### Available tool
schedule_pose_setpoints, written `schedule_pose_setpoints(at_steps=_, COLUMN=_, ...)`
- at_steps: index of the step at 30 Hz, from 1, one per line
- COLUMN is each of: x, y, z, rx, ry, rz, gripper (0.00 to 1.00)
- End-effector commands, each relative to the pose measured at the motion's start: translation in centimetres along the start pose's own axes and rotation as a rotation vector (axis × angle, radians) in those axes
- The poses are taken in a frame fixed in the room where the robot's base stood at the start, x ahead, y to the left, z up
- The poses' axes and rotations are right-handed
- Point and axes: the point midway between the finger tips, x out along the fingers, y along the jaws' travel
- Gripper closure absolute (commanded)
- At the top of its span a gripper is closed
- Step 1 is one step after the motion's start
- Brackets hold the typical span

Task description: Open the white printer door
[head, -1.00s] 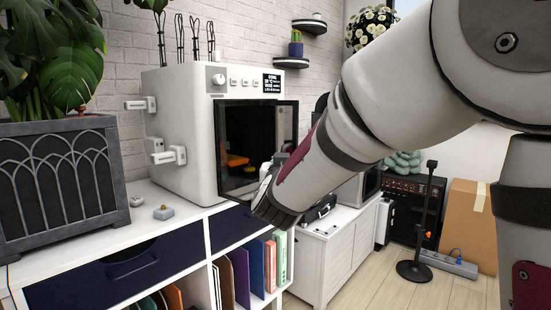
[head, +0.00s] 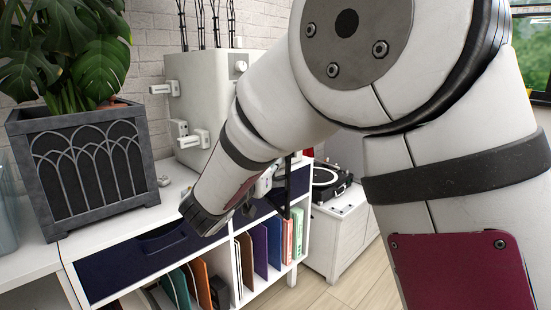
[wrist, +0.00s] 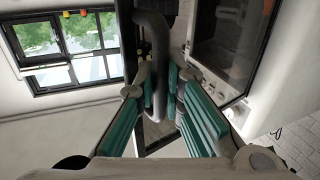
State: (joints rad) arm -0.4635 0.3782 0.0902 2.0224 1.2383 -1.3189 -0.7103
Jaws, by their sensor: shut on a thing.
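The white printer (head: 190,98) stands on the cabinet behind my arm in the head view, and its front is mostly hidden. A thin dark upright edge (head: 287,185), which looks like part of its door, shows right of my arm. How far the door stands open is hard to tell. In the wrist view my gripper (wrist: 161,82) is shut on a dark grey bar-shaped handle (wrist: 157,45) running between its teal-padded fingers. In the head view my arm mostly hides the gripper. A white body with a dark panel (wrist: 232,35) lies close on the right in the wrist view.
A grey planter (head: 95,175) with a large leafy plant stands on the left of the white cabinet. Upright folders (head: 260,248) fill the shelf below. A low white cabinet with a record player (head: 330,182) stands at the right. Wooden floor (head: 345,290) is free in front.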

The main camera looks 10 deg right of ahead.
Motion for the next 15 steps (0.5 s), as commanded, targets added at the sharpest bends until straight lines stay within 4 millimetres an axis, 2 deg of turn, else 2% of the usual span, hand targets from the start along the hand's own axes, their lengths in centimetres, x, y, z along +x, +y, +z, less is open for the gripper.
schedule_pose_setpoints(at_steps=8, x=0.01, y=0.23, z=0.03, rx=-0.003, ry=0.001, rz=0.006, gripper=1.0)
schedule_pose_setpoints(at_steps=9, x=0.01, y=0.23, z=0.02, rx=-0.003, ry=0.001, rz=0.006, gripper=0.84)
schedule_pose_setpoints(at_steps=10, x=0.01, y=0.23, z=0.03, rx=-0.003, ry=0.001, rz=0.006, gripper=0.81)
schedule_pose_setpoints(at_steps=15, x=0.0, y=0.12, z=0.01, rx=-0.002, ry=0.001, rz=0.003, gripper=0.81)
